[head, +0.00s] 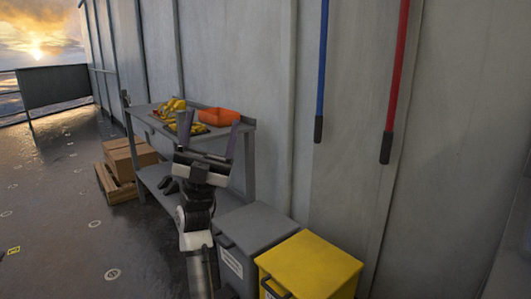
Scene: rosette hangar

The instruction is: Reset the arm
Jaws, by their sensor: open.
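My gripper (207,137) is in the head view, left of the middle, at the end of my raised arm. Its two fingers point up and stand wide apart, with nothing between them that I can see it holding. In the picture it overlaps the front of a grey metal workbench (249,165). I cannot tell how far it is from the bench. On the bench top lie yellow items (172,106), partly hidden by the left finger, and an orange tray (218,117) behind the fingers.
A grey bin (258,228) and a yellow bin (312,264) stand by the wall, right of my arm. Cardboard boxes (128,156) sit on a pallet at left. A blue pole (322,70) and a red pole (397,75) hang on the wall. The deck at left is clear.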

